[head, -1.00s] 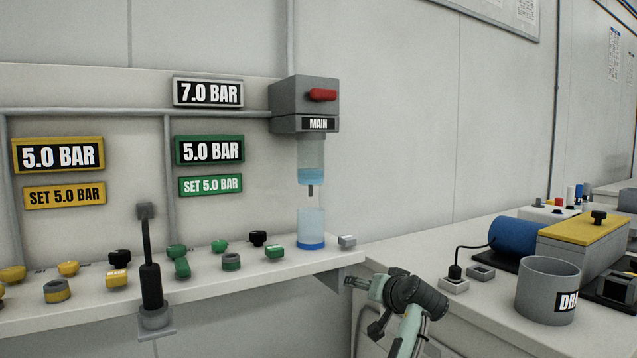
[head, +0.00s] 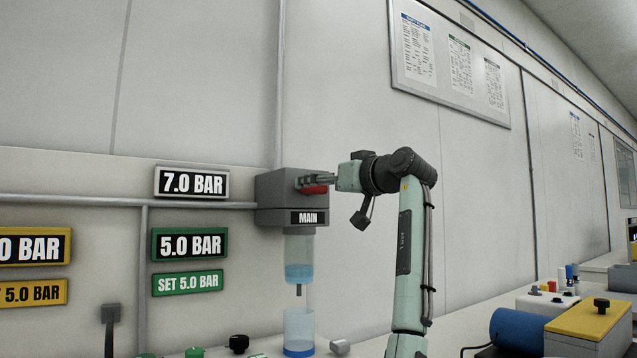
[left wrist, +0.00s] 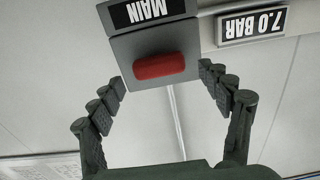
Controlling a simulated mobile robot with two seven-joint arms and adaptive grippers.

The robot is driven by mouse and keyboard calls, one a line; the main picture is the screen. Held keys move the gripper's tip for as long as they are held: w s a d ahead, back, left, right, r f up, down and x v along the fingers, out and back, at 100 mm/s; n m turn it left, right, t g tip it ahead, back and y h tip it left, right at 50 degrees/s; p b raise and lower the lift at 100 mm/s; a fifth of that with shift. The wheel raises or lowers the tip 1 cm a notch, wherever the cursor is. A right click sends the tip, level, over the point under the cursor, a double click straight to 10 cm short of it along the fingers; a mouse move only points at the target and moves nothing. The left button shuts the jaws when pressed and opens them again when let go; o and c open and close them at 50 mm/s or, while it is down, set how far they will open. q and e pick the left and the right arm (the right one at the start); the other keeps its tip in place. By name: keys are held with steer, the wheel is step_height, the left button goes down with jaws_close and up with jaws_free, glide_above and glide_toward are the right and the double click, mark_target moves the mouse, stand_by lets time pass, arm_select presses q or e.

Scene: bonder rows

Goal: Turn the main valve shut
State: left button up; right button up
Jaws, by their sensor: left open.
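The main valve is a grey box (head: 280,200) on the wall panel with a red handle (head: 316,190) on its front and a MAIN label below. The handle lies horizontal; my gripper partly covers it in the head view. My left gripper (head: 320,181) is at the front of the valve. In the left wrist view, where the label is upside down, the red handle (left wrist: 158,66) lies crosswise between the spread fingers of the open left gripper (left wrist: 161,78). No finger visibly touches the handle. My right gripper is not in view.
A 7.0 BAR sign (head: 191,182) is left of the valve, above a green 5.0 BAR sign (head: 189,243). A clear container with blue liquid (head: 299,262) hangs below the valve. A notice board (head: 450,62) hangs at upper right. The wall right of the valve is clear.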

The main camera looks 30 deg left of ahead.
arm_select(q)
steer(key=shift+x, duration=0.85)
steer(key=c, duration=1.2)
steer(key=shift+o, duration=0.2)
